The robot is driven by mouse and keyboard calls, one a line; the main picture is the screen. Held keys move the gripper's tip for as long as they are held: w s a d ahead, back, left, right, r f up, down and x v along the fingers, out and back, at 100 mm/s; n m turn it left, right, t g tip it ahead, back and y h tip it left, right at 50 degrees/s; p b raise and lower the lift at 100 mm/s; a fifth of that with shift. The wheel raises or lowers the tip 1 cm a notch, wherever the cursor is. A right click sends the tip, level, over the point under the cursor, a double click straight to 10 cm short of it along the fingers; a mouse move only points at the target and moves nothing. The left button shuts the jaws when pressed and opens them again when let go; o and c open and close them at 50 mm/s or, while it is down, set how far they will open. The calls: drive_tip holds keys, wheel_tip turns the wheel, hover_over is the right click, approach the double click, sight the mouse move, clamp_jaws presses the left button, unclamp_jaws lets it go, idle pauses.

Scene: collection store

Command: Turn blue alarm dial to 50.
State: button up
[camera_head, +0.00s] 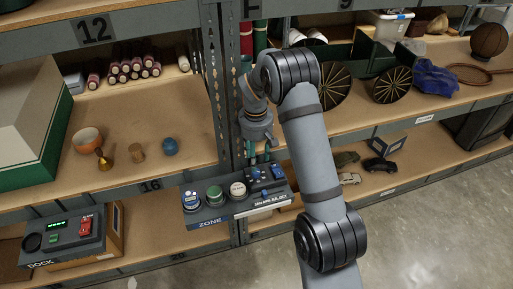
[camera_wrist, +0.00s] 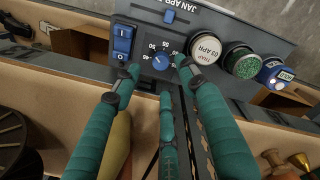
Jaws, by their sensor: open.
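The blue dial (camera_wrist: 163,62) sits on the dark ZONE panel (camera_wrist: 212,18), ringed by white numbers, with 45, 50 and 55 among those partly legible. Its white pointer is too small to read exactly. The dial also shows in the head view (camera_head: 255,173), at the panel's right part. My gripper (camera_wrist: 156,74) has teal fingers, open, with fingertips on both sides of the dial and a third finger below it. I cannot tell whether any finger touches it. In the head view my gripper (camera_head: 261,153) is just above and behind the dial.
Beside the dial are a blue rocker switch (camera_wrist: 122,40), a blue slider (camera_wrist: 169,16), a white TEMP knob (camera_wrist: 206,50), a green knob (camera_wrist: 243,66) and a blue display knob (camera_wrist: 274,74). A shelf upright (camera_head: 222,90) stands close left of my gripper. A DOCK box (camera_head: 65,243) sits at lower left.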

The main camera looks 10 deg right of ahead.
sight(256, 173)
wheel_tip(256, 173, up, 5)
drive_tip(key=shift+s+r, duration=0.15)
drive_tip(key=shift+r, duration=0.05)
drive_tip(key=shift+f, duration=0.1)
idle(0.4)
drive_tip(key=f, duration=1.1)
drive_tip(key=shift+w+f, duration=0.25)
drive_tip(key=shift+w, duration=0.05)
drive_tip(key=shift+f, duration=0.2)
drive_tip(key=shift+m, duration=0.3)
drive_tip(key=shift+r, duration=0.1)
